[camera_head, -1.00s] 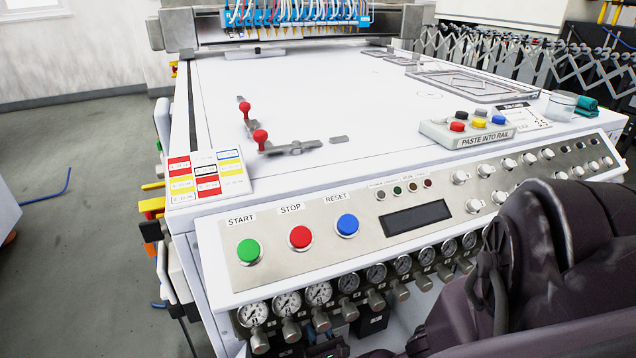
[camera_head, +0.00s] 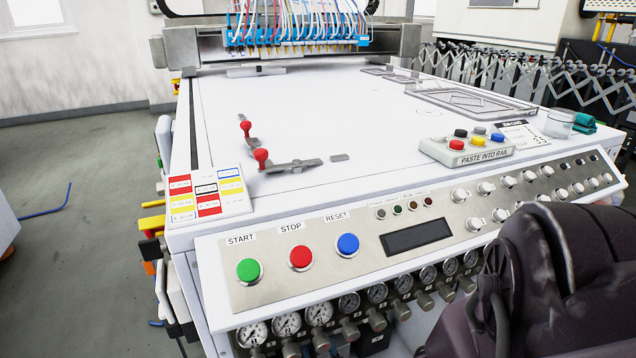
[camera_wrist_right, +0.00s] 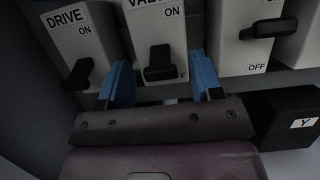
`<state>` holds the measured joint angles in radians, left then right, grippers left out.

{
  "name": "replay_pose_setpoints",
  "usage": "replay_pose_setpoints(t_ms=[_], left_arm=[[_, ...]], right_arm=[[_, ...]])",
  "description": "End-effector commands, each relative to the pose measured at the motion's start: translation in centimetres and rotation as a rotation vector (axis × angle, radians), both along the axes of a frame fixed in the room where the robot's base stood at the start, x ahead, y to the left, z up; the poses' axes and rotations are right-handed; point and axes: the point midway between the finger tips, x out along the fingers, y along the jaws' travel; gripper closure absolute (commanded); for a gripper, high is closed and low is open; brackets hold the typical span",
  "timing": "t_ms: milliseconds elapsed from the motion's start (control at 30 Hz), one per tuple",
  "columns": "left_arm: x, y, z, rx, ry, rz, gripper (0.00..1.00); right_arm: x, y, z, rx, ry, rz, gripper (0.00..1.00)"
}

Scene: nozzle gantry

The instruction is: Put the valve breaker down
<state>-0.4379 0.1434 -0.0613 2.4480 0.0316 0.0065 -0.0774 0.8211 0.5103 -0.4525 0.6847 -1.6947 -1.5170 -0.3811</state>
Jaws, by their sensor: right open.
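In the right wrist view, the valve breaker (camera_wrist_right: 159,62) is a black lever on a light housing (camera_wrist_right: 154,22) whose label starts "VAL". The lever is low on its housing, covering part of the OFF label, with ON above it. My right gripper (camera_wrist_right: 160,72) is open, its two blue fingers on either side of the valve lever. I cannot tell whether either finger touches it. The breaker and both grippers do not show in the head view.
The DRIVE breaker lever (camera_wrist_right: 78,75) is down on the left. Another black lever (camera_wrist_right: 268,28) sits higher on the right. A black box marked Y (camera_wrist_right: 290,118) is at lower right. Pressure gauges (camera_head: 320,312) line the machine's front, below its control panel (camera_head: 400,235).

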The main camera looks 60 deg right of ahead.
Motion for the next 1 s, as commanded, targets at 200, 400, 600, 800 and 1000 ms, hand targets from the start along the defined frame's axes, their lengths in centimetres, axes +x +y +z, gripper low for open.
replay_pose_setpoints(t_ms=[200, 400, 600, 800, 1000], left_arm=[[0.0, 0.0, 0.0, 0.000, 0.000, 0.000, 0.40], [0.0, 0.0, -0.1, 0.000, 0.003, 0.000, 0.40], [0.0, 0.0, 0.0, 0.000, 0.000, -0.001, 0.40], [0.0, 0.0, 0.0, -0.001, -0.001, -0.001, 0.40], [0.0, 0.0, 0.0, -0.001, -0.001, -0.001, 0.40]], right_arm=[[-1.9, 1.6, -0.9, 0.003, 0.003, 0.000, 0.40], [-4.6, 3.9, -2.1, 0.003, 0.003, 0.000, 0.40], [-6.7, 5.7, -3.0, 0.001, 0.003, 0.000, 0.40], [-7.7, 6.5, -3.4, 0.000, 0.001, 0.001, 0.40], [-7.8, 6.6, -3.4, 0.000, 0.001, 0.001, 0.40]])
